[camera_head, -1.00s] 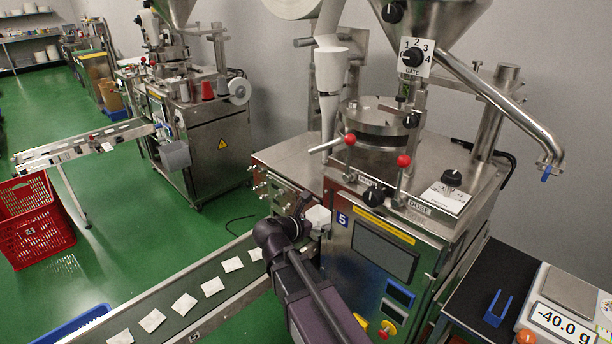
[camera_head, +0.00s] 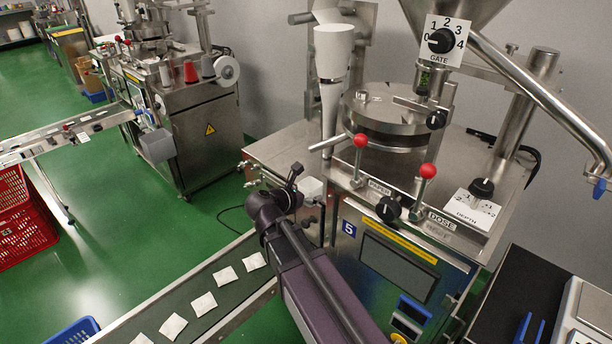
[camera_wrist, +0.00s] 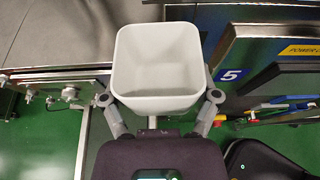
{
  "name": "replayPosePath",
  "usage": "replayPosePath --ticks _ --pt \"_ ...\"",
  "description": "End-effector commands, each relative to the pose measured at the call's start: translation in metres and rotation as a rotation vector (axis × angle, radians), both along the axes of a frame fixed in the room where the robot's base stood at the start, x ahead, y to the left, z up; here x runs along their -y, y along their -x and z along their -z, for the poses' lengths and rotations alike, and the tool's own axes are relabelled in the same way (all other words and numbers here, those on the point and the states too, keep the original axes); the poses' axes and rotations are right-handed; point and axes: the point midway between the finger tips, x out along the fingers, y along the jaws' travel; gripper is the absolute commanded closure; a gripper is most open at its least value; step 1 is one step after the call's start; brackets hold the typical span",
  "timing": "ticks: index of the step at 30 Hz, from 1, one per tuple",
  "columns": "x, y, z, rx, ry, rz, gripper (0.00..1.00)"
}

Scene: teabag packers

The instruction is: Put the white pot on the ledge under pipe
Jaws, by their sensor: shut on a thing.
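The white pot (camera_wrist: 160,60) is a square, open-topped container and looks empty in the wrist view. My gripper (camera_wrist: 160,98) is shut on it, with one finger on each side. In the head view my gripper (camera_head: 296,184) is beside the left side of machine 5, with the white pot (camera_head: 312,188) partly hidden behind it. A slanting steel pipe (camera_head: 545,95) with a blue tip comes down at the right. I cannot clearly tell which surface is the ledge under it.
Machine 5 (camera_head: 395,262) has red-knobbed levers and dials on top. A conveyor (camera_head: 250,292) with several teabags runs below my arm. A black table (camera_head: 515,285) with a blue holder and a scale stands at the right. Green floor (camera_head: 150,240) is open at the left.

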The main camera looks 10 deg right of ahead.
Motion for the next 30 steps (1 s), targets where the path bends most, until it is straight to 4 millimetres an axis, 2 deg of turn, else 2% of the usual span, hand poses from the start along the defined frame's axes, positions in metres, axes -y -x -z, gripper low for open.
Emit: replayPosePath --ticks 11,17,23,30 --pt "-0.001 0.000 0.000 0.000 0.000 -0.002 0.61" --pt "-0.001 -0.008 0.001 0.000 0.000 -0.002 0.61" --pt "0.003 -0.031 0.003 0.000 0.000 -0.003 0.61" --pt "0.010 -0.070 0.007 0.001 -0.001 -0.003 0.61"
